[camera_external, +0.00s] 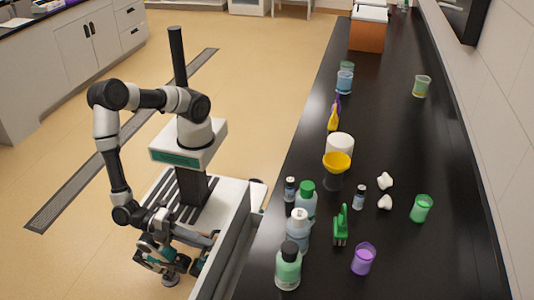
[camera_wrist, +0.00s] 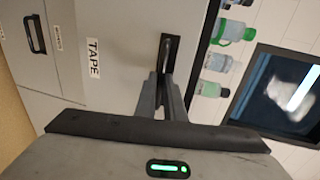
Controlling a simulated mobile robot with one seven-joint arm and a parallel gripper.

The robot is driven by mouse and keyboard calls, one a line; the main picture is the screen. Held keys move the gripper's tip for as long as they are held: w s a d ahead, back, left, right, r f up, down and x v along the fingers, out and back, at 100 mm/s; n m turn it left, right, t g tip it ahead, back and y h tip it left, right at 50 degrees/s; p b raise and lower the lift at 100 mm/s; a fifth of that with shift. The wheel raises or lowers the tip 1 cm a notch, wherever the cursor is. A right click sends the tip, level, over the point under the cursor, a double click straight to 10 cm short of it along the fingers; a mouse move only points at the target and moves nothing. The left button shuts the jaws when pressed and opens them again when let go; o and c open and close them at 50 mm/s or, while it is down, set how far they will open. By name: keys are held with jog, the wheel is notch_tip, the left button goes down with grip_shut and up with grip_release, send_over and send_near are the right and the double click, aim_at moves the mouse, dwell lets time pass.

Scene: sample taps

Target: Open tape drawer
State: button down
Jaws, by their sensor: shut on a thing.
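In the wrist view, the tape drawer (camera_wrist: 115,25) has a pale front with a "TAPE" label (camera_wrist: 94,58). Its dark bar handle (camera_wrist: 173,47) is beside the counter edge. My gripper (camera_wrist: 166,76) is shut on this handle, its fingers partly covering it. In the external view, my arm is bent down low beside the counter. The drawer front is not clearly seen there, and I cannot tell how far the drawer stands out.
A neighbouring drawer front (camera_wrist: 20,60) with its own handle lies left in the wrist view. The black counter (camera_external: 390,140) carries several bottles, including a green one (camera_external: 288,266), a yellow funnel (camera_external: 336,162) and a purple cup (camera_external: 363,259). Open floor (camera_external: 260,50) lies behind my base.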

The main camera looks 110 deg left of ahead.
jog(key=f+v, duration=0.1)
jog(key=v, duration=0.7)
jog(key=f+v, duration=0.2)
jog(key=v, duration=0.7)
jog(key=shift+s+f+b, duration=0.25)
jog(key=shift+s+b, duration=0.15)
jog(key=shift+s, duration=0.2)
jog(key=c, duration=1.9)
grip_release()
jog(key=shift+o, duration=0.2)
jog(key=p+v, duration=0.1)
jog(key=v, duration=1.6)
jog(key=shift+s+p, duration=0.15)
jog(key=shift+p, duration=0.25)
jog(key=shift+r, duration=0.1)
